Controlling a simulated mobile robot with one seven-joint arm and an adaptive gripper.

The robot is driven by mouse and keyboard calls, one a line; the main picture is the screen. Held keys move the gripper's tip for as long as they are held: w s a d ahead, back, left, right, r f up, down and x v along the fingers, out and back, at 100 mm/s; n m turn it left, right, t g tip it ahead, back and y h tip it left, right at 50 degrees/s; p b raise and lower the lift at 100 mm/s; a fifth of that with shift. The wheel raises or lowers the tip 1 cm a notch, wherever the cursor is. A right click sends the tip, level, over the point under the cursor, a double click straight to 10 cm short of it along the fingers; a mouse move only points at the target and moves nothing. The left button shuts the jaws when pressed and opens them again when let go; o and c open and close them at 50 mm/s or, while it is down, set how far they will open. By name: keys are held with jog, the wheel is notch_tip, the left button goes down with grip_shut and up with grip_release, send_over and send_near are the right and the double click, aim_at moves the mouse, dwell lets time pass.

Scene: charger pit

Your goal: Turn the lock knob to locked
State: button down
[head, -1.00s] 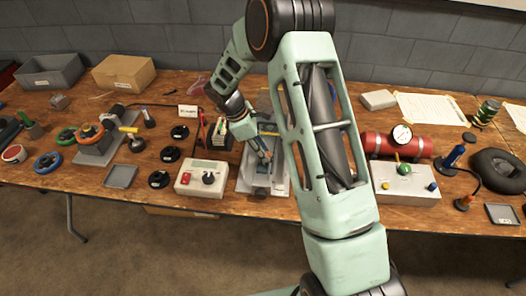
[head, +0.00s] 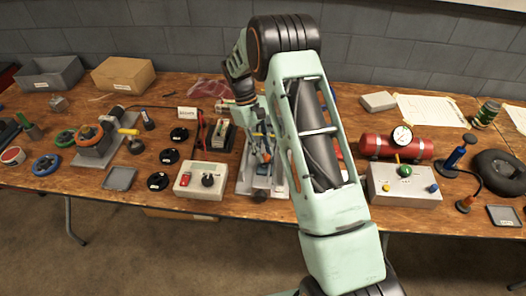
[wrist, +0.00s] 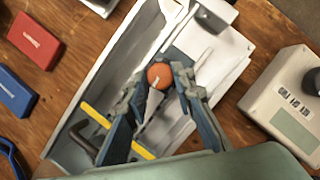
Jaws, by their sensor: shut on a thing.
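The lock knob seems to be the round orange knob (wrist: 160,76) with a pale mark on its top, in the middle of the wrist view. It sits in a pale grey metal fixture (wrist: 215,52). My gripper (wrist: 161,79) has its two fingers on either side of the knob, shut on it. In the head view my gripper (head: 265,153) is over the grey fixture (head: 244,186) near the table's front. My arm hides much of the fixture there, and the knob does not show clearly. I cannot read any locked or unlocked marking.
A pale box with a black dial (head: 200,180) stands close to the left of the fixture. A yellow rod (wrist: 95,115) and a dark bent bar (wrist: 85,144) lie by my fingers. Red (wrist: 35,40) and blue (wrist: 15,92) blocks lie beside the fixture.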

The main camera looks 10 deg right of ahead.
jog(key=shift+m+y, duration=0.3)
jog(key=shift+m, duration=0.2)
jog(key=c, duration=1.6)
grip_release()
jog(key=v, duration=1.2)
jog(key=shift+w+f, duration=0.1)
jog(key=shift+w, duration=0.05)
